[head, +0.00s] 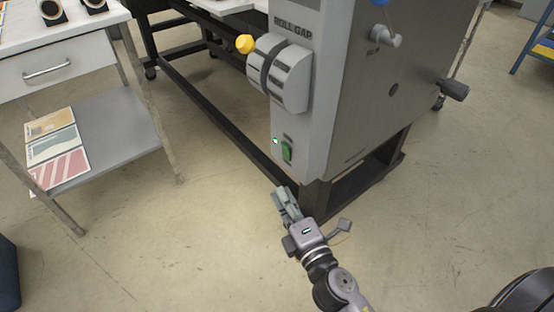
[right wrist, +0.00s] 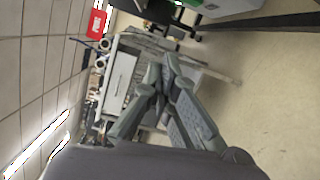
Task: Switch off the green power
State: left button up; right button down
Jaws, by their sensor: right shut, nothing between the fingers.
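The green power switch (head: 287,151) is a small green rocker low on the front panel of the grey laminator (head: 305,130). A small light spot (head: 275,141) shows just left of it. My right gripper (head: 283,193) is shut and empty, in front of the machine and below the switch in the picture, apart from it. In the right wrist view its fingers (right wrist: 160,75) are together with nothing between them, and the switch is not seen there. My left gripper is not in view.
Above the switch are the grey roll-gap unit (head: 285,75) and a yellow knob (head: 245,44). A black handle (head: 454,89) sticks out at the right. A drawer table (head: 60,72) with a lower shelf of sample sheets (head: 55,140) stands left. The floor between is clear.

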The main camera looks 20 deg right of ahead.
aim_at(286, 152)
jog(key=shift+w, duration=0.1)
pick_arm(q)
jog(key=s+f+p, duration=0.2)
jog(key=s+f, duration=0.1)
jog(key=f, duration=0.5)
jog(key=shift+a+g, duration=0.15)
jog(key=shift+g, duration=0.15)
pick_arm(e)
jog(key=w+d, duration=0.2)
jog(key=w, duration=0.9)
jog(key=shift+d+r, duration=0.35)
pick_arm(q)
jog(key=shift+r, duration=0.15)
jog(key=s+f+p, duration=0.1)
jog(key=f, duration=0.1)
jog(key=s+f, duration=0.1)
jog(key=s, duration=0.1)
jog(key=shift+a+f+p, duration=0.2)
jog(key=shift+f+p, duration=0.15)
jog(key=shift+p, duration=0.05)
pick_arm(e)
jog(key=shift+w+d+r+m, duration=0.2)
jog(key=shift+d+m, duration=0.2)
jog(key=shift+m, duration=0.1)
